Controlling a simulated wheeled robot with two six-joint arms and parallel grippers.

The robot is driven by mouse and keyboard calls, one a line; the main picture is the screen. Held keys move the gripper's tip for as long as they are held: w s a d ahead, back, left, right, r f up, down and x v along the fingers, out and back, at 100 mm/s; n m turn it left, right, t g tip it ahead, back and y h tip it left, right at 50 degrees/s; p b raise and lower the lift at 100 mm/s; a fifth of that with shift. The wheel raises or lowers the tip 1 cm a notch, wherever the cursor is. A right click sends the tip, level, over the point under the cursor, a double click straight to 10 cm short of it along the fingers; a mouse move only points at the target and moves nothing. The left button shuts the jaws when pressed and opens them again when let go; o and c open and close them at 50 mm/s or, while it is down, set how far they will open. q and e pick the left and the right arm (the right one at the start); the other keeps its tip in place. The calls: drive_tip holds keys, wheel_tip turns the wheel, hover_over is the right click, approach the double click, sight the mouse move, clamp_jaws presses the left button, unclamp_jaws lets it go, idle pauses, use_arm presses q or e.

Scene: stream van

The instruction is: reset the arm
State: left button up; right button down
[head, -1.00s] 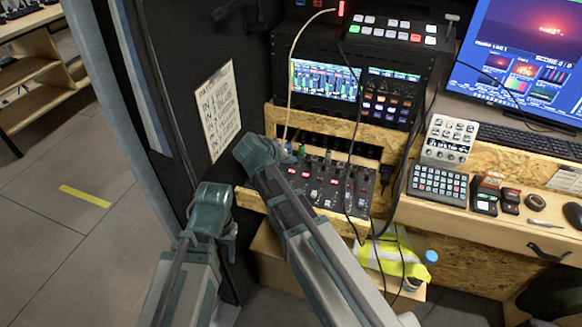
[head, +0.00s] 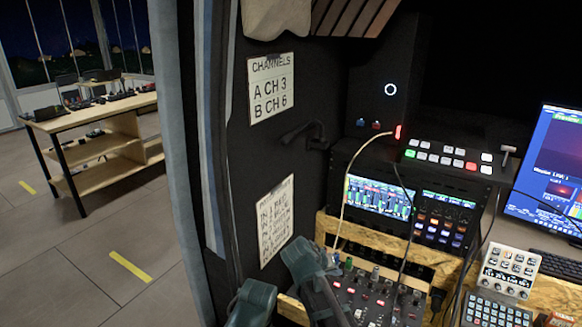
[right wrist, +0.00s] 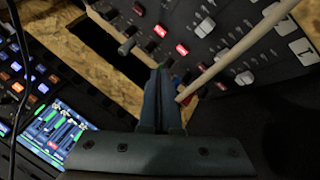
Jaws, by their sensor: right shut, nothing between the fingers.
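My right gripper (right wrist: 160,72) shows at the middle of the right wrist view. Its two fingers are shut together with nothing between them. A pale cable (right wrist: 240,47) passes close beside the fingertips; I cannot tell whether they touch. In the head view my right arm (head: 312,280) reaches up at the bottom middle, in front of the left side of the mixer panel, and its fingers cannot be made out. My left arm (head: 252,303) shows only in part at the bottom edge, left of the right arm, and its gripper fingers are not visible.
The mixer (head: 375,300) with lit red buttons lies right beside my right arm. Behind it are a wooden rack edge (head: 385,237), a screen (head: 378,196) and a switcher (head: 450,158). A dark wall bears two paper signs, including the channels sign (head: 271,88). Open floor (head: 90,235) lies left.

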drive_tip(key=s+a+n+g+y+p, duration=0.1)
drive_tip(key=s+a+y, duration=0.1)
drive_tip(key=s, duration=0.5)
drive_tip(key=s+a+f+n+g+y+p, duration=0.1)
drive_tip(key=s+a+n+g, duration=0.1)
drive_tip(key=s+a, duration=0.3)
drive_tip(key=s+a+n+g+y+p, duration=0.1)
drive_tip(key=s+a, duration=0.3)
drive_tip(key=s, duration=0.5)
drive_tip(key=shift+s+a+f+n+g+y, duration=0.15)
drive_tip(key=shift+f+n+g+y, duration=0.15)
drive_tip(key=shift+n+g+y, duration=0.4)
